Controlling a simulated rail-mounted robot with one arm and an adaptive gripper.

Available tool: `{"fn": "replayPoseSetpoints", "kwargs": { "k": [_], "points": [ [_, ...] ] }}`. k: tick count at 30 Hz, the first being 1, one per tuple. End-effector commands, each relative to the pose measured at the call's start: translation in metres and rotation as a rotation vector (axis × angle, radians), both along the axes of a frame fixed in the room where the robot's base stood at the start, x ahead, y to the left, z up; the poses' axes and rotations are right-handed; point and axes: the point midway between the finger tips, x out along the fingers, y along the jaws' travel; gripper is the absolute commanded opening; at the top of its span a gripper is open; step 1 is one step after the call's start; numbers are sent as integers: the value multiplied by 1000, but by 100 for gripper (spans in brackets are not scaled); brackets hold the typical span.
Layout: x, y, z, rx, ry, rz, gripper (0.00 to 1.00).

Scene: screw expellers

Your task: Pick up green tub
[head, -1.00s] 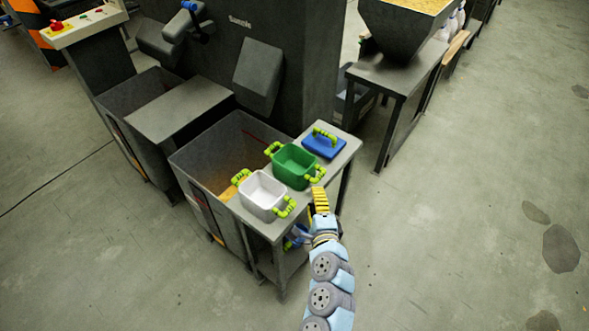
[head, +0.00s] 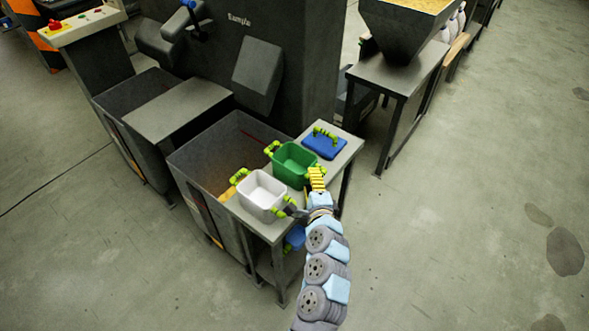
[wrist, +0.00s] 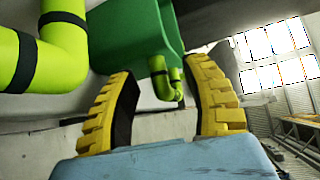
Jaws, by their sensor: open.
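The green tub (head: 294,163) stands on the small grey table, between the white tub (head: 262,193) and the blue lid (head: 325,147). It has a lime-green handle on each side. My gripper (head: 316,178) is at the tub's near right side and covers its near handle in the head view. In the wrist view the yellow fingers (wrist: 160,105) are spread apart. The green tub (wrist: 125,30) is beyond them, and its lime handle (wrist: 165,80) shows between the fingers. I cannot tell whether the fingers touch it.
The white tub's lime handle is close to my gripper, and a large lime handle (wrist: 45,45) fills the left of the wrist view. A deep grey bin (head: 205,165) stands left of the table (head: 340,160). Floor to the right is clear.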

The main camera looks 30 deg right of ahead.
Motion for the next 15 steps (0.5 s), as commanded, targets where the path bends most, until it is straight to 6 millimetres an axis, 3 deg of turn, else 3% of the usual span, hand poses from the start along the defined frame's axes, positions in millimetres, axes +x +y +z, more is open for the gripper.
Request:
{"fn": "replayPoseSetpoints", "kwargs": {
  "k": [8, 13, 15],
  "points": [
    [2, -1, 0, 0, 0, 0, 49],
    [2, -1, 0, 0, 0, 0, 0],
    [2, -1, 0, 0, 0, 0, 0]
  ]
}}
